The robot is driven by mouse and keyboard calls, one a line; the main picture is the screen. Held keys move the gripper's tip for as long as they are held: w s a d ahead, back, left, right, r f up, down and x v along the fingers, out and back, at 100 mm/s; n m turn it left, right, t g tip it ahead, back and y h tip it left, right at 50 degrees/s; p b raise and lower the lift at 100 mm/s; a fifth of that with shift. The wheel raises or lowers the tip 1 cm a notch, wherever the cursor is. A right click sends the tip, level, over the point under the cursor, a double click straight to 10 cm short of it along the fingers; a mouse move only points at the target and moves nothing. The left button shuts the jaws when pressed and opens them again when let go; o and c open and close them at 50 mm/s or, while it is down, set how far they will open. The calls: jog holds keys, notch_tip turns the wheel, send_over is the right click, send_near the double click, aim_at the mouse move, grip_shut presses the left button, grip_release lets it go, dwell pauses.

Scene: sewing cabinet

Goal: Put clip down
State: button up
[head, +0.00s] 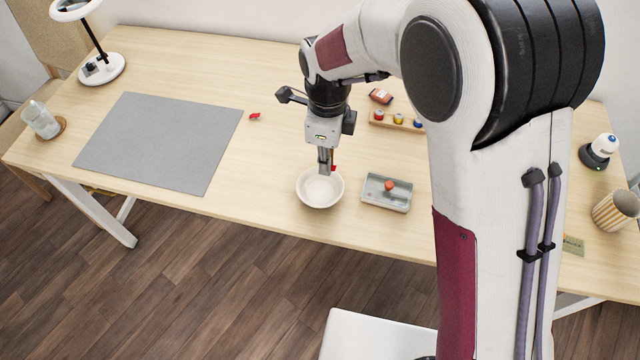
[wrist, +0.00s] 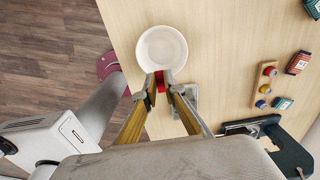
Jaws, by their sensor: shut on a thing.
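My gripper (head: 325,170) points down over the far edge of a white bowl (head: 320,189) near the front of the table. It is shut on a small red clip (head: 334,168). In the wrist view the clip (wrist: 160,80) sits between the fingertips (wrist: 161,90), beside the rim of the bowl (wrist: 162,48). The fingers hide part of the clip. I cannot tell its exact height above the bowl or table. Another small red clip (head: 254,116) lies on the table to the left, near the grey mat.
A grey mat (head: 160,140) covers the left of the table. A grey tray (head: 375,202) with an orange-red item (head: 390,185) stands right of the bowl. A wooden spool rack (head: 397,121) and a small dark red box (head: 381,96) are behind. Bare tabletop lies between mat and bowl.

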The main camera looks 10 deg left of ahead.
send_over(325, 196)
jog(key=shift+f, duration=3.15)
jog(key=shift+f, duration=1.85)
jog(key=shift+f, duration=0.4)
jog(key=o, duration=0.6)
jog(key=shift+r, duration=0.15)
notch_tip(325, 196, up, 12)
jog(key=shift+r, duration=0.25)
